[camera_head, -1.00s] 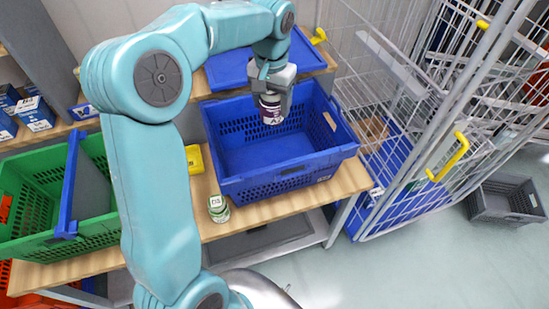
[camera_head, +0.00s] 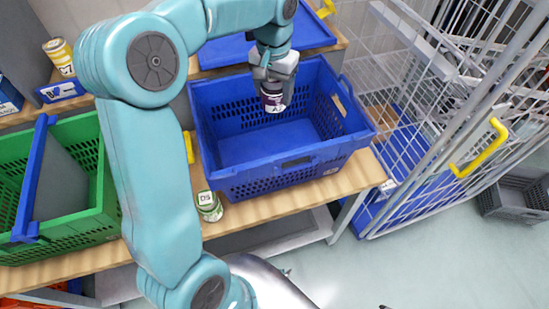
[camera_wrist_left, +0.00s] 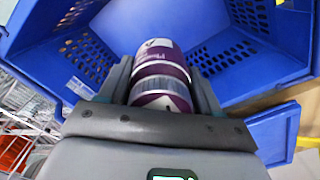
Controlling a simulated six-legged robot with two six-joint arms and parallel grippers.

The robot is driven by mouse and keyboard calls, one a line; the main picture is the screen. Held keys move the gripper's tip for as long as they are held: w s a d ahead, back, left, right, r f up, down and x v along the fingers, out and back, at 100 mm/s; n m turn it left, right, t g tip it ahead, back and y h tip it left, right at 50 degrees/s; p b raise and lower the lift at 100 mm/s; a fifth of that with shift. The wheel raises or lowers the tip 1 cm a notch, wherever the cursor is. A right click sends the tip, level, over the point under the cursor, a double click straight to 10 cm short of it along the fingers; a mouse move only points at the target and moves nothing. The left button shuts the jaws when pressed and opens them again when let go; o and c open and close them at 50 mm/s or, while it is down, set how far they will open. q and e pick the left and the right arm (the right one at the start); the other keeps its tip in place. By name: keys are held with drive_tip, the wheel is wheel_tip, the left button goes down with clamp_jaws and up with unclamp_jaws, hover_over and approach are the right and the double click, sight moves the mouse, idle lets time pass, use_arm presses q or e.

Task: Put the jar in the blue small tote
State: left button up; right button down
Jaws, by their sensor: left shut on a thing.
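The jar (camera_head: 272,98) is purple and white with a label. My left gripper (camera_head: 273,80) is shut on it and holds it over the blue small tote (camera_head: 268,170), toward its back part, in the head view. In the left wrist view the jar (camera_wrist_left: 161,75) sits between the two fingers of my gripper (camera_wrist_left: 160,90), with the tote's blue perforated walls (camera_wrist_left: 85,57) around it. Whether the jar touches the tote floor cannot be told. The tote looks empty otherwise. My right gripper is not in view.
A small green and white can (camera_head: 209,206) stands on the wooden shelf (camera_head: 300,203) in front of the tote. A green tote (camera_head: 75,240) with a blue divider is at left. A wire cage cart (camera_head: 440,130) stands at right, and a grey crate (camera_head: 515,200) is on the floor.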

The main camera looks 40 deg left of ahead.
use_arm(q)
wheel_tip(320, 180, down, 21)
drive_tip(key=shift+w+r+b, duration=0.1)
drive_tip(key=shift+w+b, duration=0.05)
drive_tip(key=shift+b, duration=0.15)
drive_tip(key=o, duration=1.3)
drive_tip(key=shift+o, duration=0.2)
wheel_tip(320, 180, up, 12)
